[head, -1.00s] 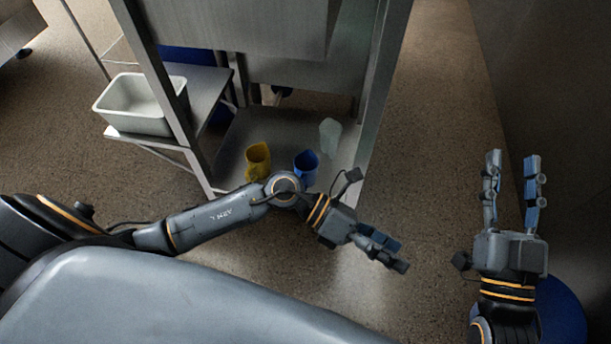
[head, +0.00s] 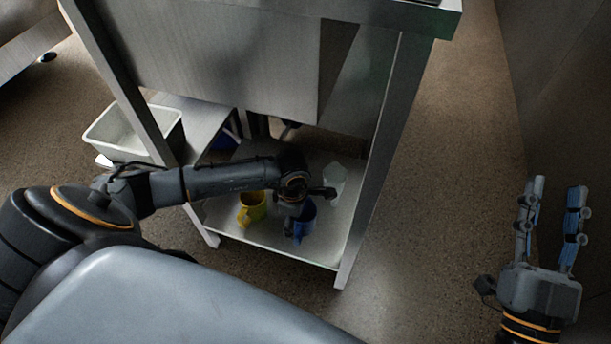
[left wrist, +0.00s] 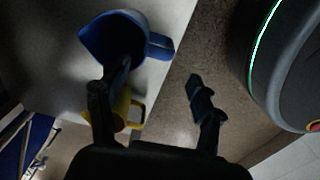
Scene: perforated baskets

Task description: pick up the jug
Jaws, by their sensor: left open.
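A blue jug (head: 306,222) stands on the lower metal shelf (head: 270,240), partly covered by my left arm in the head view. The left wrist view shows the blue jug (left wrist: 112,40) from above, with its handle (left wrist: 160,47) on the right. A yellow jug (head: 252,207) stands left of it, and a pale translucent jug (head: 334,180) behind right. My left gripper (head: 292,222) points down at the blue jug. In the left wrist view its fingers (left wrist: 146,88) are apart with nothing held; one overlaps the jug's edge, and contact is unclear. My right gripper (head: 557,186) is open and empty.
The metal table's upper body (head: 220,65) overhangs the shelf, and a front leg (head: 372,180) rises right of the jugs. A white tub (head: 125,140) sits on a side shelf at left. Open floor lies right of the table.

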